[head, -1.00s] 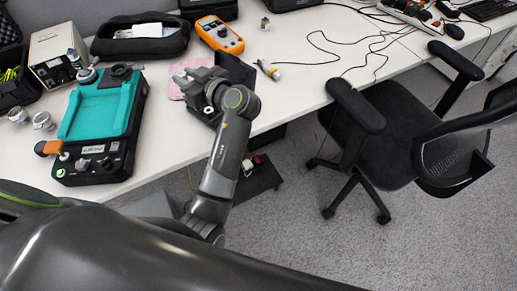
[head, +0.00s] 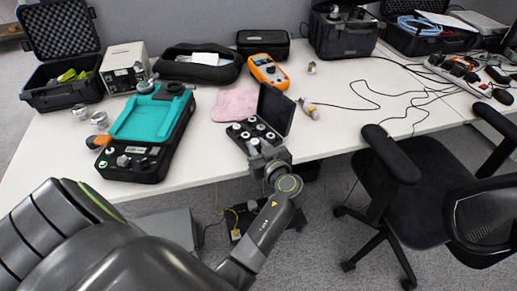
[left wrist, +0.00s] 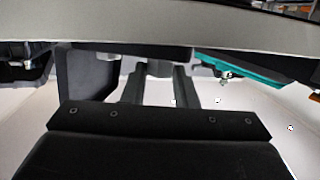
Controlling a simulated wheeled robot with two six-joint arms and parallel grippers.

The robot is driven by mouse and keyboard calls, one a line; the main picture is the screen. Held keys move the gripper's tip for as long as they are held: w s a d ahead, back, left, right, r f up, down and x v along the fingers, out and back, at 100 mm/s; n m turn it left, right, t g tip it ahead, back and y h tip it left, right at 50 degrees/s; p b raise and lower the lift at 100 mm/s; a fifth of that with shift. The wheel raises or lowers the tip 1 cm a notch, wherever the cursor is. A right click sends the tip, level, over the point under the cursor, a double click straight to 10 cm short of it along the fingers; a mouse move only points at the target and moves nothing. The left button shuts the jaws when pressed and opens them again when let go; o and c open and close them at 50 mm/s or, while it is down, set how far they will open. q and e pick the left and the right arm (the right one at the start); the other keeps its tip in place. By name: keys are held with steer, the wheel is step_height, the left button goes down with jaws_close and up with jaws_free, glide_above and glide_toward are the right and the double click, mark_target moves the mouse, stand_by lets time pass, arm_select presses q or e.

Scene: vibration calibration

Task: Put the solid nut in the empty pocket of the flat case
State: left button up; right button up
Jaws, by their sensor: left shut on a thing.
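The flat case (head: 238,142) lies open near the table's front edge, its dark lid (head: 275,108) raised at the right. Several round metal pieces sit in its pockets; I cannot tell which pocket is empty. My left gripper (head: 257,148) is at the case's front right corner. It is shut on a small piece, apparently the solid nut, mostly hidden by the fingers. In the left wrist view the gripper's fingers (left wrist: 158,88) show past a dark plate, and the nut cannot be made out. My right gripper is in neither view.
A teal-topped device (head: 150,120) stands left of the case, with metal parts (head: 99,119) beside it. A pink cloth (head: 236,105) lies behind the case, an orange multimeter (head: 267,72) further back. A chair (head: 430,170) stands at the right.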

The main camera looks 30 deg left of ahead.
arm_select(q)
steer(key=shift+f, duration=0.45)
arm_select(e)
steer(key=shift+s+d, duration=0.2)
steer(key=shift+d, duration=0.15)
arm_select(q)
steer(key=shift+f, duration=0.15)
steer(key=o, duration=0.7)
steer(key=shift+o, duration=0.2)
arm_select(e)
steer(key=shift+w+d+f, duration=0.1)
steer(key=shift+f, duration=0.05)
